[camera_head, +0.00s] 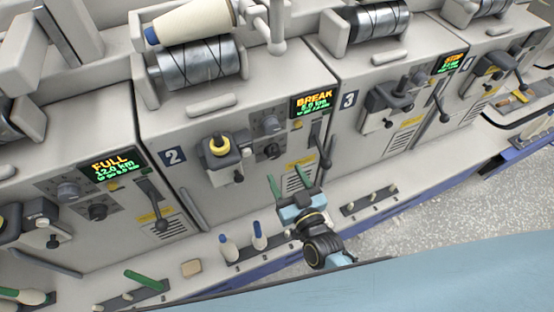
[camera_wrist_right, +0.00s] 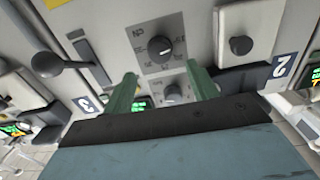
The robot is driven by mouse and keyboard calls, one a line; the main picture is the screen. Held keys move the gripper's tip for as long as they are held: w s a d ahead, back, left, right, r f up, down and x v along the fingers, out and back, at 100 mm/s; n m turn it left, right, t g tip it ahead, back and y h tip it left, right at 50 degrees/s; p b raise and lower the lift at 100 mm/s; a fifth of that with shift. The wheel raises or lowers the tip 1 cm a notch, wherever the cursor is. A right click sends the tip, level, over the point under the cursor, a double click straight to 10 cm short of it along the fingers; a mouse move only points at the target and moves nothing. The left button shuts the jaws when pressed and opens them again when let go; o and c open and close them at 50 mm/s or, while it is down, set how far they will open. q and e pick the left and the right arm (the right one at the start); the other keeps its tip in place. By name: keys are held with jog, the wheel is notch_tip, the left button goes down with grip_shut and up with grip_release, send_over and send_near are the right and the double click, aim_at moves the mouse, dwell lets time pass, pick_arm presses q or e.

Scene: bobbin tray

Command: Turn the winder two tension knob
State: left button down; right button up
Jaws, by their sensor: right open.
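Winder two carries a "2" label (camera_head: 173,155) and a display reading BREAK (camera_head: 314,103). Its front has two dark round knobs, an upper knob (camera_head: 271,124) and a lower knob (camera_head: 271,151); I cannot read which is the tension knob. My right gripper (camera_head: 290,182) is open and empty, its green fingers pointing at the panel from below the knobs. In the right wrist view, which is upside down, the lower knob (camera_wrist_right: 160,48) lies beyond the fingertips (camera_wrist_right: 165,78) and the upper knob (camera_wrist_right: 172,95) shows between the fingers. No contact is visible. My left gripper is out of view.
A yellow-ringed yarn guide (camera_head: 218,147) is left of the knobs, and a dark lever (camera_head: 323,152) is right of them. Several bobbins, two with blue tops (camera_head: 258,236), stand on the ledge below. Winder three (camera_head: 349,99) stands to the right.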

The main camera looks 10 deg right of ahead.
aim_at(275, 155)
jog(key=w, duration=0.4)
jog(key=w+a+b, duration=0.1)
jog(key=w, duration=0.1)
jog(key=shift+w+a, duration=0.1)
jog(key=shift+w, duration=0.15)
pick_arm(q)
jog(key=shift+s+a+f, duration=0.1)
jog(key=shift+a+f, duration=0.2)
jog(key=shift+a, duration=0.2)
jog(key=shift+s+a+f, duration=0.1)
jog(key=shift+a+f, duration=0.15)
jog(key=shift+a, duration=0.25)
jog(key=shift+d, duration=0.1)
pick_arm(e)
jog(key=shift+c, duration=1.1)
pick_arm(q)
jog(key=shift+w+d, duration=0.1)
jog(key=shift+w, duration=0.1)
pick_arm(e)
jog(key=c, duration=0.8)
